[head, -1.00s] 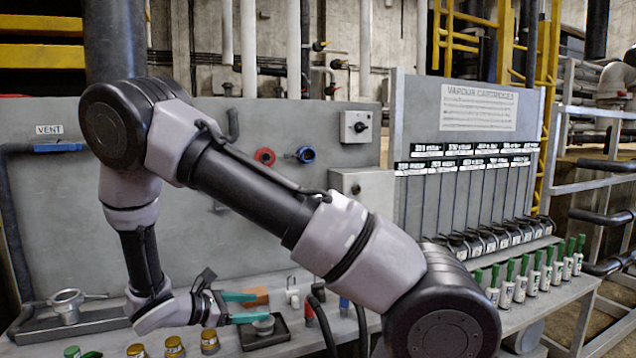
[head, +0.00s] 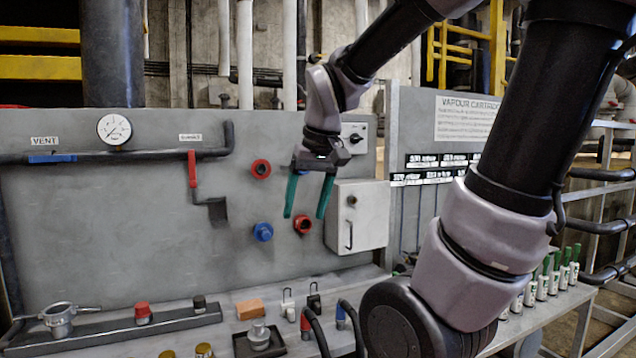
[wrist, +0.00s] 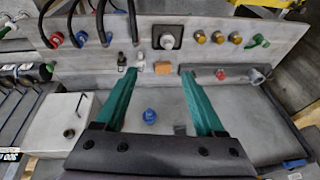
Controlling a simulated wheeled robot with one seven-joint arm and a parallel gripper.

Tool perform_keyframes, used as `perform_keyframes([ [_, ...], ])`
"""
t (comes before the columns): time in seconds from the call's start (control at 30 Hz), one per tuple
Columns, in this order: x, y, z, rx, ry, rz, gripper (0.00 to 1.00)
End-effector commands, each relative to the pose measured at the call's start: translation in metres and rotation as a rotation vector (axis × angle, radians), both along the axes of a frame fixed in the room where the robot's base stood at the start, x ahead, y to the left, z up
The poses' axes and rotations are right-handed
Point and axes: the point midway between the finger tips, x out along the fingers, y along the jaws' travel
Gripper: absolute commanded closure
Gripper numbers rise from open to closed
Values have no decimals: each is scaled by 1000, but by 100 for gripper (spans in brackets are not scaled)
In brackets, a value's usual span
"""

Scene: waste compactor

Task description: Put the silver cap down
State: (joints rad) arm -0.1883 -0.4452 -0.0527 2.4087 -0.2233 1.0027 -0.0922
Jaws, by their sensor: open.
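The silver cap (head: 259,331) sits in a small square black tray (head: 278,350) on the bench. The wrist view also shows the silver cap (wrist: 168,41) on its tray, beyond my fingertips. My gripper (head: 305,216) is open and empty, its teal fingers pointing down. It is raised well above the bench, by the grey panel, and apart from the cap. In the wrist view my gripper (wrist: 160,72) has clear space between its fingers.
An orange block (head: 250,309), two small padlock-like items and black hoses (head: 318,332) stand around the tray. Brass caps (head: 204,350) are at the front edge. A grey box (head: 358,216) and red and blue fittings (head: 263,232) jut from the panel near my gripper.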

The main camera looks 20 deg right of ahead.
Motion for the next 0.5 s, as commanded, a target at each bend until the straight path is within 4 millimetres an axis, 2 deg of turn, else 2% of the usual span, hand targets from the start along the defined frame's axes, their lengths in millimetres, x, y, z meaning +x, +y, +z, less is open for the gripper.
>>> perform_keyframes([
  [0.03, -9, -4, 13, 44, -59, -60, 29],
  [0.2, -30, -9, 40, 160, -197, -206, 29],
  [0.3, -37, -9, 48, 194, -243, -248, 29],
  [0.5, -40, -9, 51, 214, -263, -271, 29],
])
